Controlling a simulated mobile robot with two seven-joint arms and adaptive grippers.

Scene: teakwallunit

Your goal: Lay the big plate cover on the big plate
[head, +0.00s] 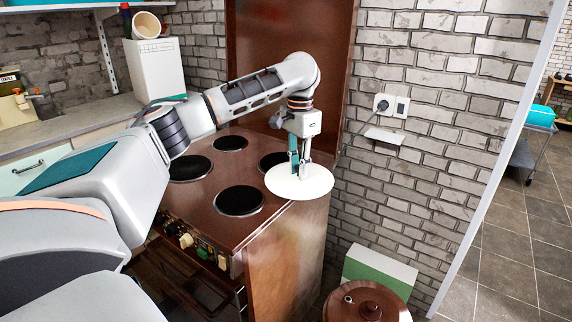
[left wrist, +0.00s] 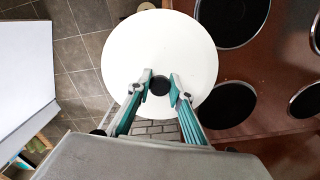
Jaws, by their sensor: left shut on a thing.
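The big plate cover is a white round disc (head: 299,187) with a small dark knob in its middle, which shows in the left wrist view (left wrist: 159,87). My left gripper (head: 300,170) points down from above and is shut on this knob. The cover looks about level and overlaps the right edge of the brown stove top in the head view. I cannot tell for sure how far above the stove it is. My right gripper is not in view.
The brown stove (head: 205,222) has several dark round hotplates. A brick wall with a socket (head: 383,103) stands to the right. A lidded brown container (head: 368,304) and a green-and-white box (head: 378,268) are low beside the stove.

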